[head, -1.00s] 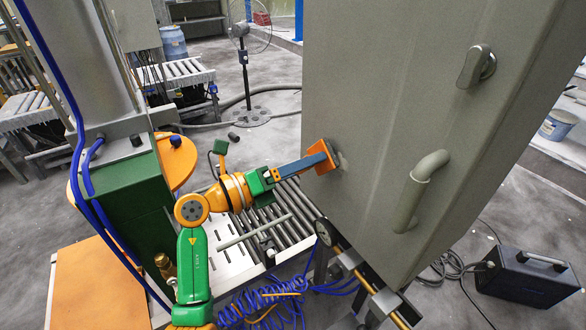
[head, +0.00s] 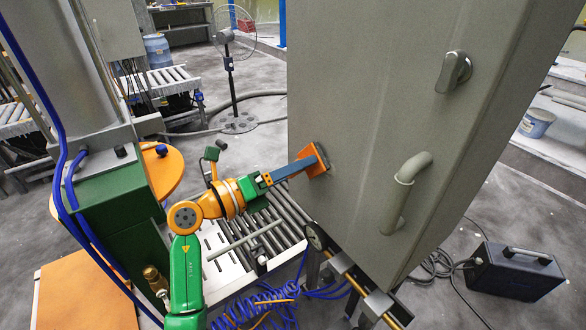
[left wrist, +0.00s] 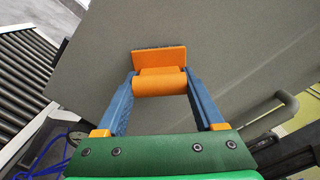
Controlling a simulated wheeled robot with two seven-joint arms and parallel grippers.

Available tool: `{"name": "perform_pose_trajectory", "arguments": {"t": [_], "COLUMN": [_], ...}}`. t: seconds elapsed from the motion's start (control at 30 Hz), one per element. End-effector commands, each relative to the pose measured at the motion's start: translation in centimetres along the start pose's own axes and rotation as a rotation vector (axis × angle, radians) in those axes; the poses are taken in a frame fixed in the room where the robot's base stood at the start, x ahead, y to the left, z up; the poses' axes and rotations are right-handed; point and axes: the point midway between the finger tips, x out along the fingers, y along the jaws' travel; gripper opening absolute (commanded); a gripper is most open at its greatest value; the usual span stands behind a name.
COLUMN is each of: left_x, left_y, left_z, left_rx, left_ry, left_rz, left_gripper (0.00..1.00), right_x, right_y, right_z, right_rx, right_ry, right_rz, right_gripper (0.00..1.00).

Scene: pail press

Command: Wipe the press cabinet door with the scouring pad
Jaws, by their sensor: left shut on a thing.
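The press cabinet door (head: 365,100) is a grey-green upright panel with a latch knob (head: 454,72) and a bar handle (head: 404,190). The scouring pad (head: 313,161) has an orange back and grip and a dark face turned to the door, at its left part. It appears to touch the door; the exact contact is hard to tell. A pale mark (head: 331,171) shows on the door beside the pad. My left gripper (head: 301,167) is shut on the pad's grip. In the left wrist view its blue fingers (left wrist: 160,84) clasp the orange grip. My right gripper is not in view.
A roller conveyor (head: 255,225) lies below my left arm. Blue coiled hose (head: 265,305) hangs under it. A green machine base (head: 115,220) with an orange disc stands at left. A dark case (head: 512,270) sits on the floor at right. A fan (head: 230,75) stands behind.

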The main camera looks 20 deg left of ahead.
Motion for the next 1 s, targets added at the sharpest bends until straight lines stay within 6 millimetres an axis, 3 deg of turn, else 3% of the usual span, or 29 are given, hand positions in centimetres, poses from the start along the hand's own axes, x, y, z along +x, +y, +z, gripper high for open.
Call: {"name": "perform_pose_trajectory", "arguments": {"t": [0.43,0.7,1.0], "left_x": [0.7,0.6,0.8], "left_y": [-0.1,-2.3,-2.5], "left_z": [-0.1,-2.3,-3.0], "left_rx": [0.0,-0.001,0.001], "left_ry": [0.001,0.002,0.001], "left_rz": [0.0,0.0,0.001], "left_gripper": [0.25,0.25,0.25], "right_x": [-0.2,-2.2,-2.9], "right_y": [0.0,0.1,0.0], "right_z": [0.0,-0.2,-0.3], "right_rx": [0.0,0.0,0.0], "right_ry": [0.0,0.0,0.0], "right_rz": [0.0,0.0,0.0], "right_gripper": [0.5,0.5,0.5]}}
